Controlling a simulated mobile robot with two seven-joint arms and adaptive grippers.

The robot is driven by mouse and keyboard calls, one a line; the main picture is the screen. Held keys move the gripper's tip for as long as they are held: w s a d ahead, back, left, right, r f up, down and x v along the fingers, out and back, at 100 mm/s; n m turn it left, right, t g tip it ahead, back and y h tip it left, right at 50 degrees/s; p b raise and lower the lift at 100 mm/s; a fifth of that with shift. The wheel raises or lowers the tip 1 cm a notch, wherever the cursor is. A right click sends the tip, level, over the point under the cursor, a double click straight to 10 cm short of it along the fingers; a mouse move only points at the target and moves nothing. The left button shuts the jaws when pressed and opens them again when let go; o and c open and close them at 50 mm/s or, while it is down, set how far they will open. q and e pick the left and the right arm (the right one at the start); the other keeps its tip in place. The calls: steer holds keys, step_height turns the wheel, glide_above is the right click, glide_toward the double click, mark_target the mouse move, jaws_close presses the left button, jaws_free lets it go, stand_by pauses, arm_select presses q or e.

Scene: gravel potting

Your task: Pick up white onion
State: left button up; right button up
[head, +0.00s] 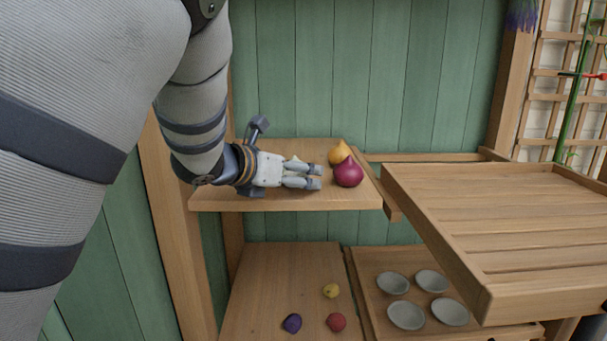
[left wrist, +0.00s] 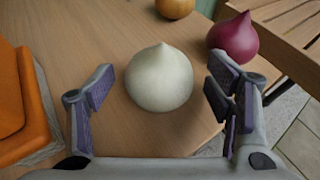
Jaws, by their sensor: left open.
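The white onion (left wrist: 160,78) stands upright with its tip up on the wooden shelf in the left wrist view. It sits between the spread fingers of my left gripper, with a gap to each finger. In the head view my left gripper (head: 315,177) lies low over the upper shelf and hides most of the white onion; only a small pale tip (head: 295,158) shows behind it. The left gripper is open and holds nothing. My right gripper is not in view.
A red onion (head: 348,172) and a yellow onion (head: 339,153) stand close to the right of the gripper. An orange object (left wrist: 20,95) is at the left in the wrist view. Below are small bulbs (head: 331,290) and several grey bowls (head: 406,315). A slatted wooden surface (head: 490,215) is at right.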

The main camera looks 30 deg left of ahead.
arm_select(q)
steer(key=c, duration=1.3)
